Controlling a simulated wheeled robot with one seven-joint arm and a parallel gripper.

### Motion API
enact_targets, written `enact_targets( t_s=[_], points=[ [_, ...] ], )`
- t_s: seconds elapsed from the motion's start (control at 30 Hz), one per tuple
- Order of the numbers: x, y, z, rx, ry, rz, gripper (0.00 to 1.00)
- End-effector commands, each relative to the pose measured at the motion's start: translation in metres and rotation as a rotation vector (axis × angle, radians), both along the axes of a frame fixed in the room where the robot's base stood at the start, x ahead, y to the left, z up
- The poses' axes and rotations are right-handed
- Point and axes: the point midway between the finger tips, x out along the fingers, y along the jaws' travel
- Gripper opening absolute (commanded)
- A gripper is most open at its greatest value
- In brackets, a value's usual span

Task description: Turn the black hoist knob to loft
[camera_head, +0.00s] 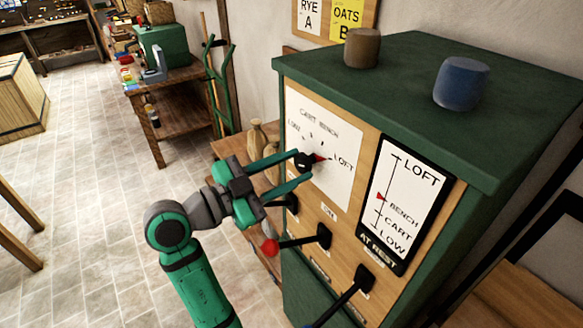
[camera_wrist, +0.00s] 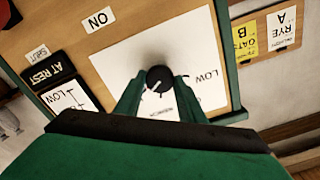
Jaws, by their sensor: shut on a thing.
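The black hoist knob (camera_head: 303,161) sits on a white dial plate (camera_head: 335,190) on the front of a green and wood cabinet. The dial reads LOW, CART, BENCH and LOFT around the knob. A red pointer beside the knob points right, towards LOFT. My gripper (camera_head: 304,166) is shut on the knob, one finger on each side. In the wrist view the knob (camera_wrist: 160,79) sits between the fingertips, its white line angled down and left; the LOFT label is hidden there. On the gauge (camera_head: 408,205) the red marker stands near BENCH.
Below the dial, levers stick out from the cabinet, one with a red ball (camera_head: 270,247). A brown cylinder (camera_head: 362,48) and a blue cylinder (camera_head: 461,83) stand on the cabinet's green top. A wooden bench (camera_head: 180,105) stands behind left.

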Motion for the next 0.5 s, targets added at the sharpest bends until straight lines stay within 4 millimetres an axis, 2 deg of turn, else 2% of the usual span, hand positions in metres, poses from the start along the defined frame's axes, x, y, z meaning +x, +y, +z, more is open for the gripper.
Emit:
enact_targets(
  t_s=[0.2, 0.23, 0.3, 0.5],
  points=[
    [-0.0004, 0.0001, -0.0002, 0.000, 0.001, -0.001, 0.13],
    [-0.0004, 0.0001, -0.0002, 0.000, 0.001, -0.001, 0.40],
    [-0.0003, 0.0001, -0.0001, -0.001, 0.001, 0.000, 0.54],
    [-0.0002, 0.0001, -0.0001, -0.001, 0.001, 0.000, 0.54]
  ],
)
